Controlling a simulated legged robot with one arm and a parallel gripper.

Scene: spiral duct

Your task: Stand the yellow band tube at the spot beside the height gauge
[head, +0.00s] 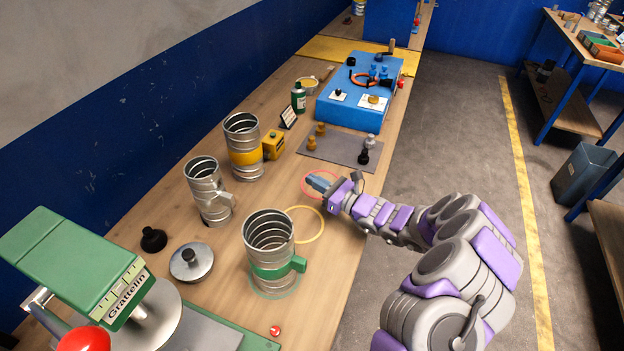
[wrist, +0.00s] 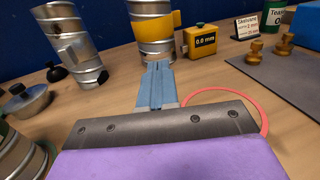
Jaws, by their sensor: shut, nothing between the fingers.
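The yellow band tube (head: 245,147) is a ribbed metal cylinder standing upright on the bench, with a yellow band and its open end up. It also shows in the wrist view (wrist: 152,28), cut off at the top, ahead of the fingers. My gripper (head: 317,182) has blue fingers shut and empty, low over the bench by a red ring (head: 305,190), to the right of and nearer than the tube. The fingers also show in the wrist view (wrist: 157,72), apart from the tube. I cannot pick out a height gauge with certainty.
A plain tube (head: 207,190) and a green band tube (head: 270,248) stand nearer. A yellow ring (head: 306,224) lies empty. A green machine (head: 75,262) is at the left; a grey mat (head: 338,149) holds small pegs.

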